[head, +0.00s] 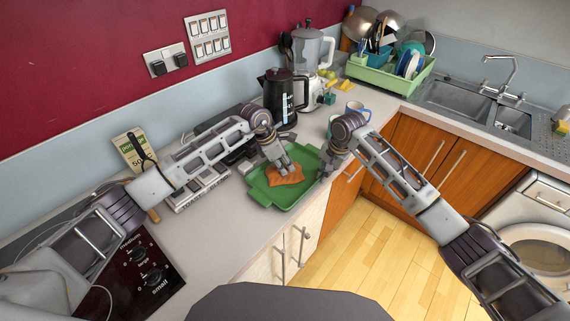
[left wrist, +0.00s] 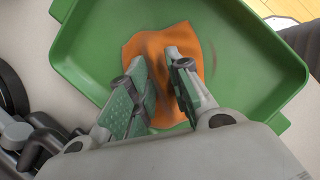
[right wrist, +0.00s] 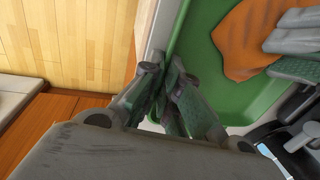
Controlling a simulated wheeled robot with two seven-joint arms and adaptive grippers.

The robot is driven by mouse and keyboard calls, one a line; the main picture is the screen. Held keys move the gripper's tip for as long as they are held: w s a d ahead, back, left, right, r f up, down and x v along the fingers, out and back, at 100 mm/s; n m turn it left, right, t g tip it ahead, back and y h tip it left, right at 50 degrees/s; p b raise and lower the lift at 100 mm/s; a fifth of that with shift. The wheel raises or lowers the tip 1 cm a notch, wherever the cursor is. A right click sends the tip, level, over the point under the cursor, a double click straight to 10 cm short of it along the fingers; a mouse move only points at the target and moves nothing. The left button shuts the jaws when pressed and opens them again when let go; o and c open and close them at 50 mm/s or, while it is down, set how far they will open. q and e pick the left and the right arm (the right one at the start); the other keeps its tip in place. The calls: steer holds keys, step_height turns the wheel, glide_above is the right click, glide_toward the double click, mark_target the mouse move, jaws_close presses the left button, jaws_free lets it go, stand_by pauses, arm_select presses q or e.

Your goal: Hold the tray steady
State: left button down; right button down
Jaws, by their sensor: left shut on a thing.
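The green tray (head: 292,197) lies on the counter near its front edge; it also fills much of the left wrist view (left wrist: 85,45). A crumpled orange cloth (head: 287,180) lies in the tray and shows in the left wrist view (left wrist: 152,45). My left gripper (head: 283,169) reaches down into the tray, with its fingers (left wrist: 157,72) shut on the cloth, which bunches between them. My right gripper (head: 325,173) is at the tray's right rim, and its fingertips (right wrist: 165,68) are close together on either side of that rim. The exact contact is hidden.
A black kettle (head: 285,98) and a blender (head: 312,55) stand behind the tray. Mugs (head: 355,108) stand behind my right gripper. A green dish rack (head: 380,78) is at the back beside the sink (head: 455,100). The counter's front edge drops to the wooden floor (head: 365,240).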

mark_target(297, 176)
arm_select(q)
steer(key=shift+f, duration=0.15)
steer(key=shift+s+d, duration=1.15)
steer(key=shift+d, duration=0.3)
steer(key=shift+w, duration=0.1)
steer(key=shift+w+a, duration=0.6)
steer(key=shift+a, duration=0.25)
steer(key=shift+w+a+f, duration=0.15)
steer(key=shift+w+a, duration=0.25)
steer(key=shift+a, duration=0.3)
steer(key=shift+w, duration=0.1)
steer(key=shift+w+d, duration=0.35)
steer(key=shift+w, duration=0.05)
